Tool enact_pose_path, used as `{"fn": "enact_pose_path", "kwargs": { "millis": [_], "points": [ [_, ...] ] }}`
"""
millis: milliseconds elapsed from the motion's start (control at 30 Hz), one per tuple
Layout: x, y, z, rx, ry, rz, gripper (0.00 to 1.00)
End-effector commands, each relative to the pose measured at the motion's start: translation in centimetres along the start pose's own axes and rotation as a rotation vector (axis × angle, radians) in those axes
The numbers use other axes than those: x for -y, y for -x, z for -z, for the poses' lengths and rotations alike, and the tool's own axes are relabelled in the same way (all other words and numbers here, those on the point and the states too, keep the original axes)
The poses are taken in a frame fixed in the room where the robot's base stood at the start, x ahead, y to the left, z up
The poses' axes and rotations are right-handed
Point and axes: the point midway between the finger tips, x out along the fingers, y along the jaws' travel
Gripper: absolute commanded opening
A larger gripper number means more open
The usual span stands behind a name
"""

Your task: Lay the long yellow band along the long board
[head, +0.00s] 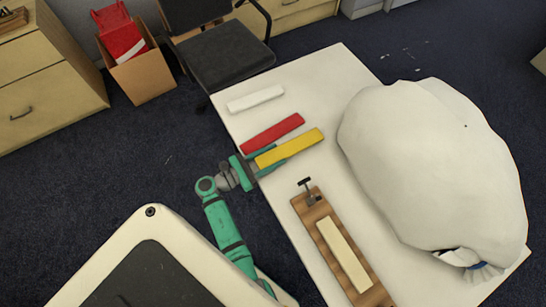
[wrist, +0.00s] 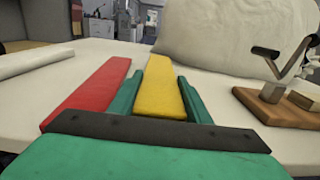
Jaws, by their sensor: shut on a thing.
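The yellow band (head: 290,148) is a long flat bar. My gripper (head: 266,160) is shut on it near its left end, and the band points away to the right. In the wrist view the yellow band (wrist: 158,92) lies between my two green fingers (wrist: 158,98). The long board (head: 341,250) is brown wood with a metal clamp (head: 309,193) at its far end and a cream strip (head: 343,246) on top. The board's clamp end (wrist: 275,103) shows at the right of the wrist view. I cannot tell whether the band touches the table.
A red bar (head: 272,132) lies just beside the yellow band, and a white bar (head: 255,98) lies farther back on the white table (head: 310,80). A large white sack (head: 430,165) fills the table's right side. A dark chair (head: 225,60) stands behind the table.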

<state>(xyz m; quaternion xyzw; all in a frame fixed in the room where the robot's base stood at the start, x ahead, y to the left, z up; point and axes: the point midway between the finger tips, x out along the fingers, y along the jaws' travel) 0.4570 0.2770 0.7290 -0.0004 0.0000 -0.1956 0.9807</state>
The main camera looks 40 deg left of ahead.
Motion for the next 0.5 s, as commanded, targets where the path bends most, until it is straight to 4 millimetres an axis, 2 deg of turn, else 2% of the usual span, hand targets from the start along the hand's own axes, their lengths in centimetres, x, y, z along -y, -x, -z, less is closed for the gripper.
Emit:
{"fn": "enact_pose_path", "kwargs": {
  "millis": [100,500],
  "points": [
    [0.01,-0.01,1.0,0.0,0.001,0.0,0.21],
    [0.01,-0.01,1.39,0.0,-0.001,0.0,0.21]
  ]
}}
